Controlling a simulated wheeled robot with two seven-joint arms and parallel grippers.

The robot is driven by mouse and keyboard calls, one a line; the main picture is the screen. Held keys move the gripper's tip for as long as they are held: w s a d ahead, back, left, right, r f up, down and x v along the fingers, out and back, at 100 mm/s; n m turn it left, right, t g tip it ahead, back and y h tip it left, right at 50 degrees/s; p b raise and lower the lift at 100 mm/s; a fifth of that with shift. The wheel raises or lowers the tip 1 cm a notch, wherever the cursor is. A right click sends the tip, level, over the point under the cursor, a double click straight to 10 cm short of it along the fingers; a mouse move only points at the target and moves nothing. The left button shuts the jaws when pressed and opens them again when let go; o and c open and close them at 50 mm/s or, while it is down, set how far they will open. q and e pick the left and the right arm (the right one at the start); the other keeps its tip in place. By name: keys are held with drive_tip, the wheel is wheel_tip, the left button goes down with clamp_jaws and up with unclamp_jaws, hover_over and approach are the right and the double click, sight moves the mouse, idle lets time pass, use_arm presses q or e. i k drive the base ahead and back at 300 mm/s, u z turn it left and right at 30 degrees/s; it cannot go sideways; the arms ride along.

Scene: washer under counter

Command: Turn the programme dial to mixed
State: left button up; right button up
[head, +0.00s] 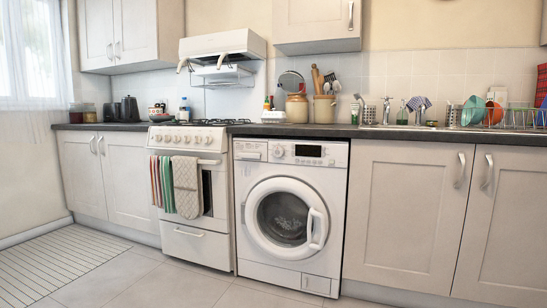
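The white washing machine (291,260) stands under the counter, just right of the cooker. Its round programme dial (278,151) is on the control panel, left of the dark display (308,151). The dial's markings are too small to read, so I cannot tell which programme it points to. The detergent drawer (250,151) is at the panel's left end and looks shut. The round door (286,218) is closed, with its handle (317,229) on the right side. Neither of my grippers is in view.
The cooker (190,245) with hanging towels (187,187) stands left of the washer. Closed cupboards (405,215) are to the right. The dark counter (400,133) overhangs the panel and holds jars and dishes. The floor (185,285) in front is clear, with a striped mat (55,268) at left.

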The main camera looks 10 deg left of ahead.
sight(278, 152)
drive_tip(key=z, duration=0.75)
drive_tip(key=i, duration=1.45)
drive_tip(key=u, duration=0.15)
